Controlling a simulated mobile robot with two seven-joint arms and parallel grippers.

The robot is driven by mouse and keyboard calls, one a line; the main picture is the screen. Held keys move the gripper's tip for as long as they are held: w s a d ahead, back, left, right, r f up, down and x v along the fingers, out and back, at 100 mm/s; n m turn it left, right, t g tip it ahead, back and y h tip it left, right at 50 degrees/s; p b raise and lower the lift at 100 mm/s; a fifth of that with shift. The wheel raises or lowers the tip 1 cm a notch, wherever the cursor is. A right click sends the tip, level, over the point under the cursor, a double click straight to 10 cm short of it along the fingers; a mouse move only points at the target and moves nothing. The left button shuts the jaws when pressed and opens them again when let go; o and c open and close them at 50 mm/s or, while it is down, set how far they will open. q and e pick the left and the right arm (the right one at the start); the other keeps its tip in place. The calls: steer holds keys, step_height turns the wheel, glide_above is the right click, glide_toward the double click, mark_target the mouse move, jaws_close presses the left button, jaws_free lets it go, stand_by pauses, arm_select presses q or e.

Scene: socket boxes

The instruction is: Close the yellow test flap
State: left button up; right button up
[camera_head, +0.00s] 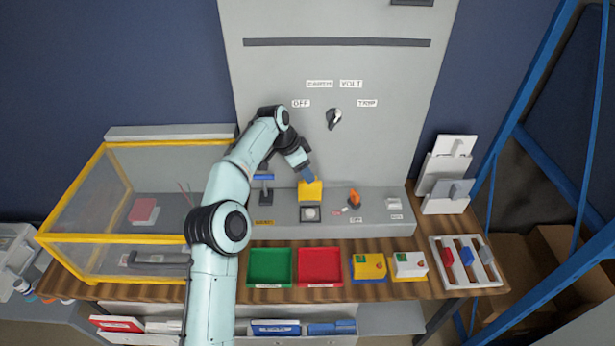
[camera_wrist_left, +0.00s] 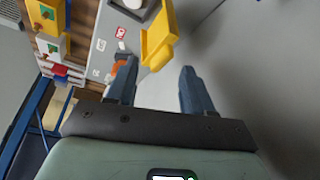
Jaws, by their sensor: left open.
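The yellow test flap (camera_head: 311,189) stands raised at the back of a small socket box (camera_head: 311,214) on the grey ledge, and the box's pale round face is uncovered. In the left wrist view the flap (camera_wrist_left: 159,38) shows as a yellow plate with a rim, ahead of the fingertips. My left gripper (camera_head: 308,175) is at the flap's upper edge, coming from behind and above. In the wrist view its blue fingers (camera_wrist_left: 157,67) are apart with nothing between them. I cannot tell whether a finger touches the flap. My right gripper is not in view.
An orange switch (camera_head: 354,197) sits right of the flap, and a blue-topped post (camera_head: 264,186) left. The grey panel (camera_head: 390,140) with a rotary knob (camera_head: 334,118) rises behind. Green (camera_head: 270,267) and red (camera_head: 320,267) trays lie in front. A yellow-framed case (camera_head: 75,187) stands left.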

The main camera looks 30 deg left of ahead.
mark_target(310, 189)
arm_select(q)
steer(key=shift+x, duration=1.4)
